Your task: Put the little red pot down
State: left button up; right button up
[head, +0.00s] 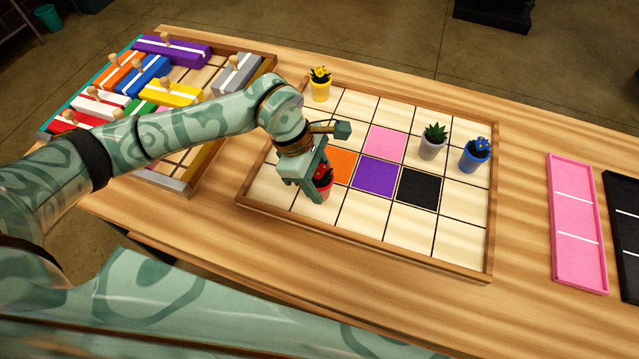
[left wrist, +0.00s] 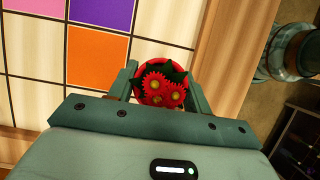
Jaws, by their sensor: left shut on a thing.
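The little red pot (head: 323,188) with red flowers is at the near-left part of the wooden grid tray (head: 388,245). My left gripper (head: 318,186) is shut on it from above. In the left wrist view the red pot (left wrist: 161,83) sits between the two fingers of my left gripper (left wrist: 163,88), its red flowers and green leaves facing the camera. The pot looks upright. Whether its base touches the tray cannot be told. My right gripper does not show.
The tray has orange (head: 342,166), pink (head: 385,144), purple (head: 376,178) and black (head: 419,188) squares. A yellow pot (head: 320,92), a grey pot (head: 432,148) and a blue pot (head: 474,158) stand on it. A box of coloured blocks (head: 172,184) is left; a pink strip tray (head: 575,225) lies right.

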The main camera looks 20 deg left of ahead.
pick_arm(q)
jog(key=shift+f, duration=1)
jog(key=shift+f, duration=0.1)
jog(key=o, duration=1.2)
jog(key=p+v, duration=0.1)
jog(key=v, duration=1.1)
